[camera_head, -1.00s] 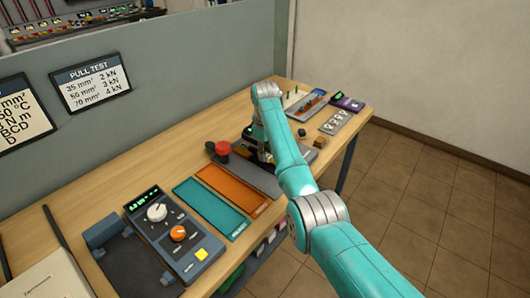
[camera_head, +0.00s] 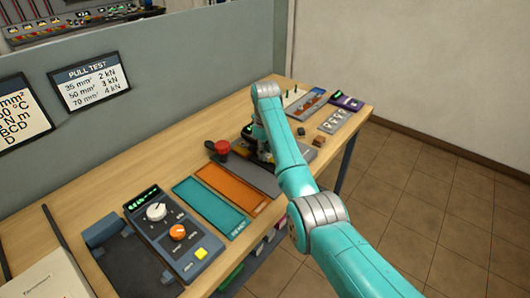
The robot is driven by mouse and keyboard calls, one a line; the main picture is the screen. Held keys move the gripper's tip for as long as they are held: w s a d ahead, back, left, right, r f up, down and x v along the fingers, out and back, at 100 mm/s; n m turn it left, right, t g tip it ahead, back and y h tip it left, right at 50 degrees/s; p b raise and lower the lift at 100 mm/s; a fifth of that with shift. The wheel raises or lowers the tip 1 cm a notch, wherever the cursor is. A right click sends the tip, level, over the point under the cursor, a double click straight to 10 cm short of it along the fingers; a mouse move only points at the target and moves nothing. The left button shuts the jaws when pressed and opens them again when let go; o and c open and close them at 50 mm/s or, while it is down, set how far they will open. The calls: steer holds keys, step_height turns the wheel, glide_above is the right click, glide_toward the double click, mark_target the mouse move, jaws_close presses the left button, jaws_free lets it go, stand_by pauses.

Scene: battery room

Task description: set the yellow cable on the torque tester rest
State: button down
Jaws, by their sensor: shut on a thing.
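My gripper (camera_head: 264,154) points down over the far half of the bench, mostly hidden behind my teal arm. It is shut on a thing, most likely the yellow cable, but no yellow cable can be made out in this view. I cannot tell whether the held thing touches anything below.
A knobbed tester (camera_head: 174,235) stands nearer. Small blocks and trays (camera_head: 336,121) lie at the far right. A partition (camera_head: 190,70) backs the bench.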

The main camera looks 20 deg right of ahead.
steer(key=shift+f, duration=0.45)
stand_by(0.4)
steer(key=c, duration=0.9)
jaws_free()
steer(key=shift+r, duration=0.1)
step_height(320, 180, up, 7)
steer(key=shift+d+r, duration=0.1)
steer(key=shift+r, duration=0.05)
